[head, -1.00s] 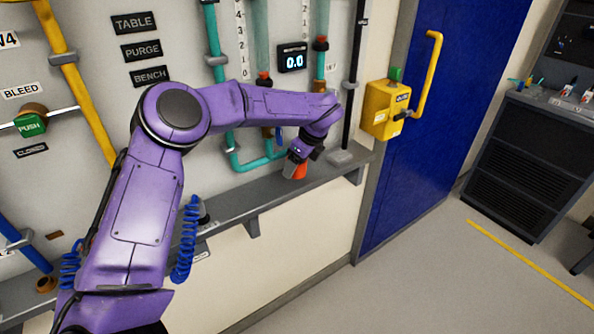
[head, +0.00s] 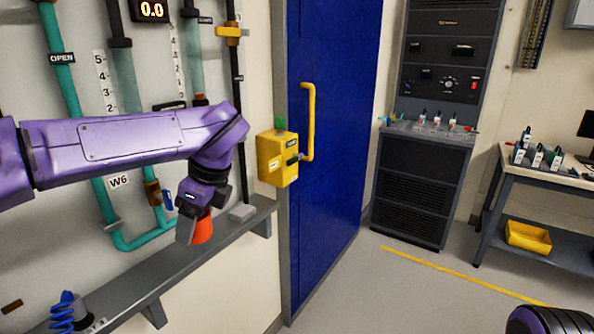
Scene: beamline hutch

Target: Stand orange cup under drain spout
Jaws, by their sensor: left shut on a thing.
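The orange cup (head: 203,230) is held by my left gripper (head: 193,226) just above the grey wall ledge (head: 165,265). A grey finger covers the cup's left side, and I cannot tell whether its base touches the ledge. To the left, a brass fitting (head: 152,193) with a blue lever (head: 167,200) sits on the teal pipework (head: 133,244). I cannot clearly make out a drain spout; the arm hides part of the panel. My right gripper is out of view.
A small grey block (head: 242,212) sits on the ledge right of the cup. A yellow box (head: 277,160) is beside the blue door (head: 335,190). A coiled blue hose (head: 62,311) is at the ledge's lower left. A bench (head: 555,176) stands far right; open floor lies between.

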